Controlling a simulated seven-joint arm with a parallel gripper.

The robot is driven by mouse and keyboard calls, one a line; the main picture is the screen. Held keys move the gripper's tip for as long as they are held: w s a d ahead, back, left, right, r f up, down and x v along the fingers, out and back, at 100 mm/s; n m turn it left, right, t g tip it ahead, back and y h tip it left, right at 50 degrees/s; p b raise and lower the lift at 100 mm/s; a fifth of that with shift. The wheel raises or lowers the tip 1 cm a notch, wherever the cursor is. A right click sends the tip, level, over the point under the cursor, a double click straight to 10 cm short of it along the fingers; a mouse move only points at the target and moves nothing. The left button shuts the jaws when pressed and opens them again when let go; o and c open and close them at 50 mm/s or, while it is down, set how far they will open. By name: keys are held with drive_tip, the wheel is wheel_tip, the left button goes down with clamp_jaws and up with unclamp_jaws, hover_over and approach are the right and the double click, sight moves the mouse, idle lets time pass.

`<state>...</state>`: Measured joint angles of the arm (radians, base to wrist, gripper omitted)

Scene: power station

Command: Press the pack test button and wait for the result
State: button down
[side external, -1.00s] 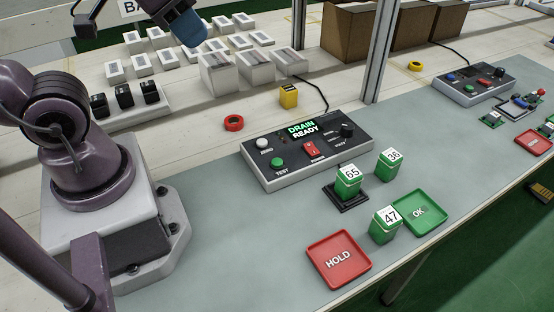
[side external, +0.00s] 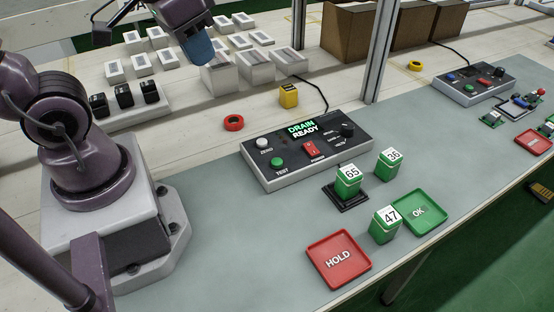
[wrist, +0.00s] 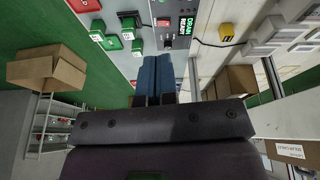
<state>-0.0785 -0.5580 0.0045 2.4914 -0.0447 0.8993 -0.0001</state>
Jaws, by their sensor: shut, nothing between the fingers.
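The test panel (side external: 262,181) is a grey box with a black face on the bench. Its display (side external: 302,129) reads "DRAIN READY" in green. The green TEST button (side external: 277,161) is at its front left, below the white ZERO button (side external: 262,143). A red switch (side external: 311,149) and a black knob (side external: 347,130) are to the right. Green pack 65 (side external: 348,183) stands on a black cradle (side external: 352,204) in front of the panel. My gripper (side external: 198,52), with blue fingers, is shut and empty, high up behind the panel. In the wrist view, the fingers (wrist: 156,75) point toward the panel (wrist: 173,32).
Packs 36 (side external: 388,166) and 47 (side external: 384,226) stand near the green OK tray (side external: 419,213) and red HOLD tray (side external: 338,259). A yellow block (side external: 288,96), red ring (side external: 233,123) and white boxes (side external: 216,75) lie behind the panel. A metal post (side external: 376,52) rises behind it.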

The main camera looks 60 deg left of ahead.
wheel_tip(320, 180, down, 6)
drive_tip(key=w+d+n+g+h, duration=0.1)
drive_tip(key=w+n+g+h, duration=0.15)
drive_tip(key=n, duration=0.35)
drive_tip(key=n+t+h, duration=0.4)
drive_tip(key=n+t, duration=0.1)
drive_tip(key=n, duration=2.3)
hover_over(277, 159)
wheel_tip(277, 159, down, 10)
drive_tip(key=shift+f, duration=0.1)
drive_tip(key=shift+f, duration=4.3)
drive_tip(key=shift+f, duration=0.1)
drive_tip(key=shift+f, duration=0.3)
